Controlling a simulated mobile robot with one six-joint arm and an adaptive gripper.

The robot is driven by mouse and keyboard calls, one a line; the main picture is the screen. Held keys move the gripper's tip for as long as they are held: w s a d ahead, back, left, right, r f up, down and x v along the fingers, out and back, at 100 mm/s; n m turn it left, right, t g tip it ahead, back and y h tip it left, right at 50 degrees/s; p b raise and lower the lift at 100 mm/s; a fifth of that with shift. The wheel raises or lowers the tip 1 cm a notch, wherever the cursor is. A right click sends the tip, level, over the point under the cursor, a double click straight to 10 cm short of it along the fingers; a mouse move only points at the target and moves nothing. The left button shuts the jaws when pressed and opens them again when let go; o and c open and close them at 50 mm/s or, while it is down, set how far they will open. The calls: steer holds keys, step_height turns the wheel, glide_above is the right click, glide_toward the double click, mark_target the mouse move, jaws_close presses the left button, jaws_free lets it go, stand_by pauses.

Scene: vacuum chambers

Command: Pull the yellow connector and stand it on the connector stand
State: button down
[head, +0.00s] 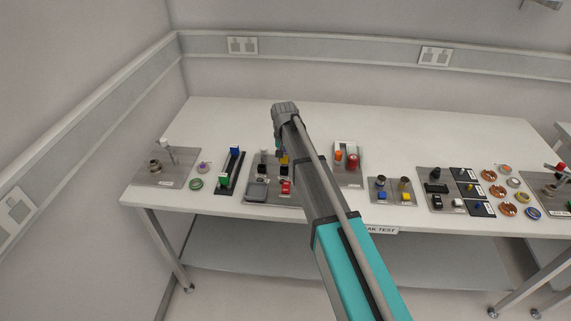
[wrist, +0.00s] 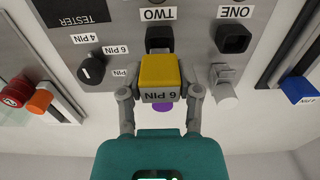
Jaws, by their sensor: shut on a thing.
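The yellow connector (wrist: 158,72), a block labelled 6 PIN, is between the two fingers of my gripper (wrist: 160,98) in the wrist view. The fingers are shut on its sides. Its far end is close to the black socket labelled TWO (wrist: 159,36); I cannot tell whether it is still seated. In the head view only a little of the yellow connector (head: 284,160) shows beside my arm. A long dark strip (head: 231,170) bearing a blue and a green block lies to its left and looks like the connector stand. The blue block (wrist: 298,89) also shows in the wrist view.
A black knob (wrist: 91,70) is on the other side. Red and orange caps (head: 353,161) stand right of my arm. The back of the table (head: 400,125) is clear.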

steer(key=shift+r+p, duration=1.25)
steer(key=shift+r, duration=0.15)
steer(key=shift+r, duration=0.15)
steer(key=shift+s, duration=0.1)
